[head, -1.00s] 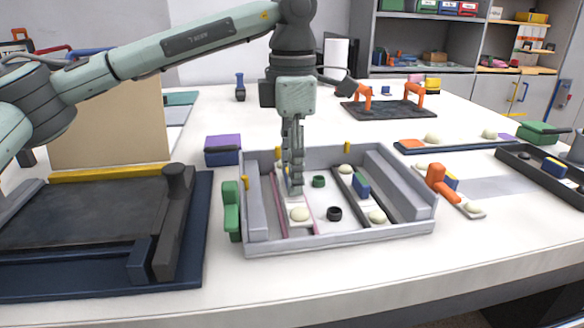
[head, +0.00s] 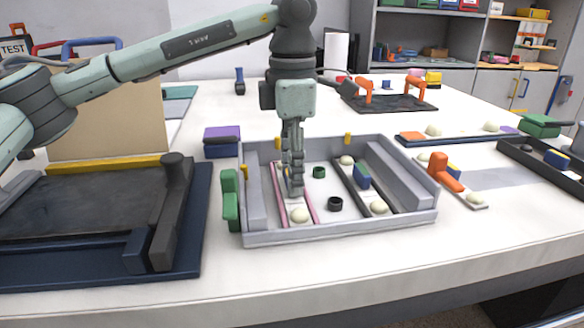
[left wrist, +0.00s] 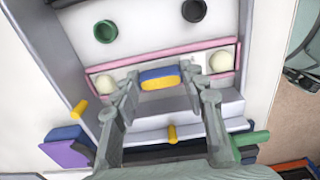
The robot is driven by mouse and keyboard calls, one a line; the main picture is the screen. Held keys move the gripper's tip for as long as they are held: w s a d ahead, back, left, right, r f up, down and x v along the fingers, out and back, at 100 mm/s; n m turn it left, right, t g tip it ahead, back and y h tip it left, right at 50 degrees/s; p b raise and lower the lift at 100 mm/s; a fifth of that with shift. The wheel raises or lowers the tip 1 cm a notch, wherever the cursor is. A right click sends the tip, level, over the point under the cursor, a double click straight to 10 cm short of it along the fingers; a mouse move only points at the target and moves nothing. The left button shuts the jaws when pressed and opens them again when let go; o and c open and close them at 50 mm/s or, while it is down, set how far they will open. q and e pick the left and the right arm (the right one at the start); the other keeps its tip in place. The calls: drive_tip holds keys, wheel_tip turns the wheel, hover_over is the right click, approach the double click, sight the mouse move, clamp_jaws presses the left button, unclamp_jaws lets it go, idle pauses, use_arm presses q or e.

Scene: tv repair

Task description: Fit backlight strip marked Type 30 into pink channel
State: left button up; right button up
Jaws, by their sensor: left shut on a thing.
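A backlight strip (left wrist: 108,77) with a white dome near each end and a blue-and-yellow block (left wrist: 160,77) in its middle lies along the pink channel (left wrist: 165,51) in the grey tray. In the head view the strip's near dome (head: 300,216) shows between the pink rails (head: 312,211). My left gripper (head: 294,190) points down over the strip, shut on its block; in the left wrist view its fingers (left wrist: 163,88) stand at the block's sides. I cannot tell whether the strip is fully seated. No type marking is legible. My right gripper is not in view.
The grey tray (head: 340,234) also holds a strip with a blue block (head: 361,176) in a dark channel and round posts (head: 335,204). A green clamp (head: 230,200) is on its left wall. A dark panel (head: 80,225) lies left.

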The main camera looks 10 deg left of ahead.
use_arm(q)
drive_tip(key=o, duration=1.2)
drive_tip(key=shift+o, duration=0.2)
wheel_tip(320, 180, up, 12)
